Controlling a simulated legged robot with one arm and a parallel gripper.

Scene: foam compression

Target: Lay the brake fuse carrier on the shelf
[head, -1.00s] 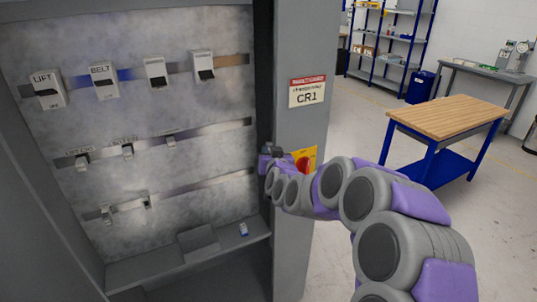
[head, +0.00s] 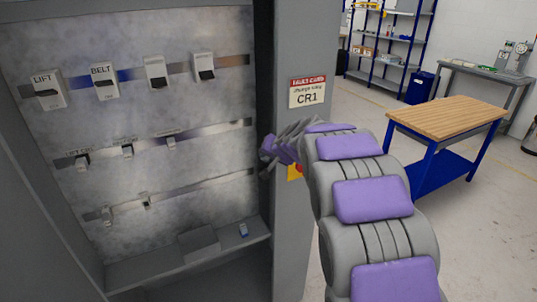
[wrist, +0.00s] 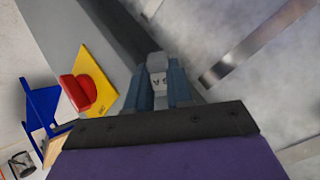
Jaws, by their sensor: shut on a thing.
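My gripper (wrist: 159,88) is shut on a small pale grey block with dark marks, which I take to be the fuse carrier (wrist: 158,78). Its label cannot be read. In the head view my gripper (head: 266,156) is small, at the right edge of the open cabinet, and the held block cannot be made out there. The shelf (head: 150,273) is the grey ledge along the cabinet's bottom, below my gripper. A small blue and white item (head: 243,230) stands at its right end.
The cabinet's right post (head: 302,140) is close beside my arm. A yellow plate with a red knob (wrist: 78,92) is near my gripper. Breakers and small carriers sit on rails on the back panel (head: 200,120). A grey box (head: 198,240) is at the shelf's back.

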